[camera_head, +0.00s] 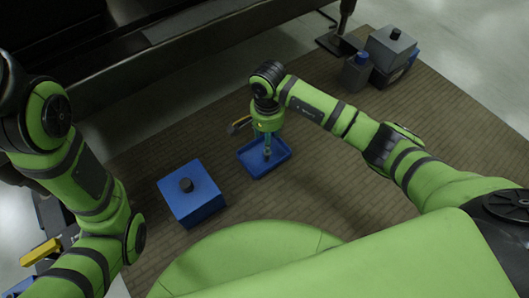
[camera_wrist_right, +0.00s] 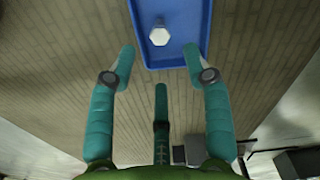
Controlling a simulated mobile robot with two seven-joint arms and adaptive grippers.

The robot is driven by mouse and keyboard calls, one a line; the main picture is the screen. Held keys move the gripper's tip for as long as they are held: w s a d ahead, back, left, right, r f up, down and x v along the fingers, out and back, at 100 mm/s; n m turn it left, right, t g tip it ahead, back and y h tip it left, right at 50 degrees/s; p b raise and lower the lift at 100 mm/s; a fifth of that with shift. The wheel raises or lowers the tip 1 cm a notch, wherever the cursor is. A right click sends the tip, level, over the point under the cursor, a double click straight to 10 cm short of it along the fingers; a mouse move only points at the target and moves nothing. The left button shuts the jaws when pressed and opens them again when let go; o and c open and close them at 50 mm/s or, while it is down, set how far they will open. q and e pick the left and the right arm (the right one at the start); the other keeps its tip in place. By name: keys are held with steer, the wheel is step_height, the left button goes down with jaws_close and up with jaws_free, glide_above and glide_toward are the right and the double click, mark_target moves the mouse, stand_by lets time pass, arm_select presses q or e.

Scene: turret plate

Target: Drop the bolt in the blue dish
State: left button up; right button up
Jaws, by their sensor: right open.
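The blue dish (camera_head: 252,166) is a shallow tray on the brown slatted surface, below my right gripper (camera_head: 267,150). The bolt (camera_wrist_right: 159,36) shows a pale hexagonal head in the right wrist view. It appears inside the rim of the dish (camera_wrist_right: 176,63), apart from the fingers. My right gripper (camera_wrist_right: 160,62) has its teal fingers spread open with nothing between them. In the head view the fingers partly cover the bolt. My left arm runs down the left side of the head view, and its fingers are not visible.
A blue box with a dark knob (camera_head: 192,197) stands left of the dish. A grey box with a dark knob (camera_head: 391,47) and a smaller dark block with a blue top (camera_head: 357,72) stand at the back right. The surface right of the dish is clear.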

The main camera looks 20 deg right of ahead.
step_height(320, 180, up, 10)
steer(key=shift+r, duration=0.15)
stand_by(0.5)
